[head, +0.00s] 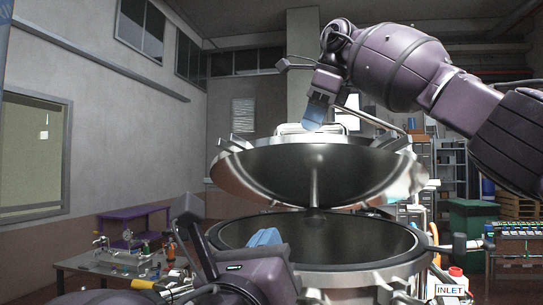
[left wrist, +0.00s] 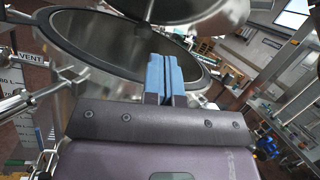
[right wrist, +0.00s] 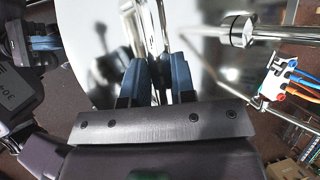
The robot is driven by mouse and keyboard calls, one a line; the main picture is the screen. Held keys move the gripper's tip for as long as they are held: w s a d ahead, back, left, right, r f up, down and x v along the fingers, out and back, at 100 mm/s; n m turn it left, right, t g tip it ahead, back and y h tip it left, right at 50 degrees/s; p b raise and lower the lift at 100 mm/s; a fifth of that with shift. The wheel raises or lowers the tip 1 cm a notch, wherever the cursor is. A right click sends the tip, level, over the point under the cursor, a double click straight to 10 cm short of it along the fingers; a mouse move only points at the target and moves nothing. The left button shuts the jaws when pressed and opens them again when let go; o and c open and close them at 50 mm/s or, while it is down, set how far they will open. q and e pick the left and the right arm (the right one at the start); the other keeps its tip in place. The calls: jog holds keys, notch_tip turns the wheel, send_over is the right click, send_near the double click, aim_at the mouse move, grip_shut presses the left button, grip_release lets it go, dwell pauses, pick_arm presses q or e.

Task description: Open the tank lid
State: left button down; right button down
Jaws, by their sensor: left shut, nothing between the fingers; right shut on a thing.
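The tank lid (head: 310,175) is a round steel dome, tilted up with its dark underside facing me. A clear gap separates it from the open mouth of the tank (head: 330,240) below. My right gripper (head: 317,112) is at the lid's top edge, beside the lid handle (head: 292,128). In the right wrist view the fingers (right wrist: 157,72) are shut on this shiny metal handle. My left gripper (head: 265,237) is shut and empty, low in front of the tank's near rim. In the left wrist view its blue fingertips (left wrist: 165,72) are together, with the tank mouth (left wrist: 110,55) behind.
A workbench (head: 75,262) with fittings stands at the left, and a purple table (head: 133,215) is behind it. A green bin (head: 472,228) and shelves are at the right. An INLET label (head: 450,291) and bottles are near the tank's right front.

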pick_arm(q)
notch_tip(320, 180, up, 4)
jog(key=a+m+t+y, duration=0.1)
jog(key=a+t+y, duration=0.1)
pick_arm(e)
jog(key=shift+w+d+f, duration=0.15)
jog(key=shift+f, duration=0.05)
pick_arm(q)
send_near(275, 148)
jog(key=w+f, duration=0.1)
jog(key=w, duration=0.3)
jog(key=r, duration=0.1)
jog(key=w+d+r, duration=0.1)
jog(key=shift+w+r, duration=0.2)
jog(key=shift+r, duration=0.15)
jog(key=shift+w+d+r, duration=0.1)
jog(key=shift+w+r, duration=0.1)
jog(key=shift+r, duration=0.35)
